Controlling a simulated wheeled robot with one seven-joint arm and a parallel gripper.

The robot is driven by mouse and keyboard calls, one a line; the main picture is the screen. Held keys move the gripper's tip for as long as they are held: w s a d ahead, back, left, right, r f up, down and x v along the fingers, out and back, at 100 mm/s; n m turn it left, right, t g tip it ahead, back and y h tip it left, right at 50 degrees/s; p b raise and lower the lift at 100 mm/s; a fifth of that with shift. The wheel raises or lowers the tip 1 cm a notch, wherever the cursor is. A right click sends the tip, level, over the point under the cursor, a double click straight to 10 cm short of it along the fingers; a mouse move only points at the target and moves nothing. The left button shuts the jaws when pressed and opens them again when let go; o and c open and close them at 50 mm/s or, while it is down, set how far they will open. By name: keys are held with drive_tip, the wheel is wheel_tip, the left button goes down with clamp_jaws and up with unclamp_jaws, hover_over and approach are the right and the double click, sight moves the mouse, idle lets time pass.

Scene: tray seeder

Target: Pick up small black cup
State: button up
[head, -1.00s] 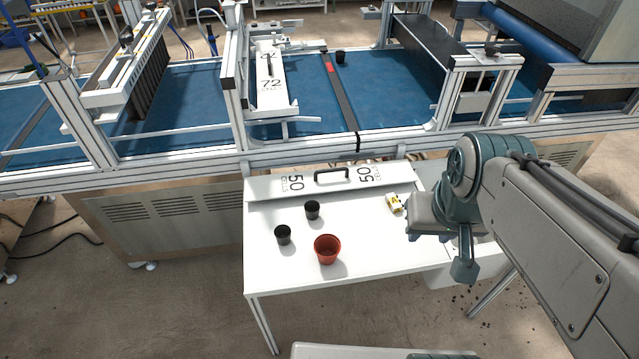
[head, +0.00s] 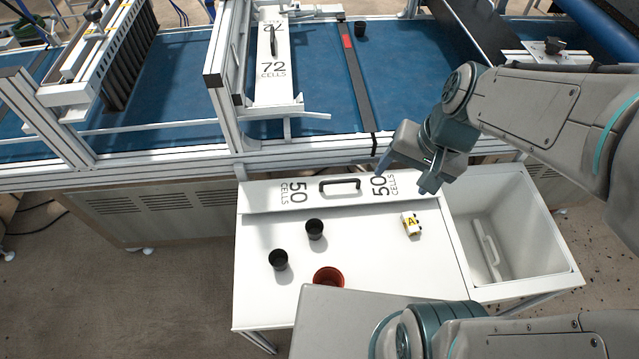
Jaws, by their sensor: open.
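Two small black cups stand upright on the white table (head: 370,265): one nearer the middle (head: 315,230) and one lower and to the left (head: 278,260). A third small black cup (head: 360,29) stands on the blue conveyor belt at the back. My gripper (head: 402,181) is open and empty, above the right end of the white 50-cell plate. It is apart from all the cups, to the right of the two on the table.
A red-brown pot (head: 328,277) stands near the table's front, partly hidden by my own body. A small yellow and white block (head: 411,223) lies at the right. The 50-cell plate (head: 335,192) with a black handle lies along the back edge. A white bin (head: 540,270) adjoins the right side.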

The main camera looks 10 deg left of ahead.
drive_tip(key=w+a+f+m+g+y, duration=0.2)
drive_tip(key=w+a+f+m, duration=0.25)
drive_tip(key=a+f, duration=0.4)
drive_tip(key=m+g, duration=0.1)
drive_tip(key=m, duration=0.5)
hover_over(314, 227)
drive_tip(key=s+d, duration=0.1)
drive_tip(key=d, duration=0.1)
drive_tip(key=shift+h, duration=0.3)
drive_tip(key=f, duration=2)
drive_tip(key=shift+s+a+b, duration=0.1)
drive_tip(key=shift+s+b, duration=0.1)
drive_tip(key=shift+b, duration=0.2)
drive_tip(key=shift+x, duration=2.55)
drive_tip(key=shift+w, duration=0.2)
drive_tip(key=c, duration=1)
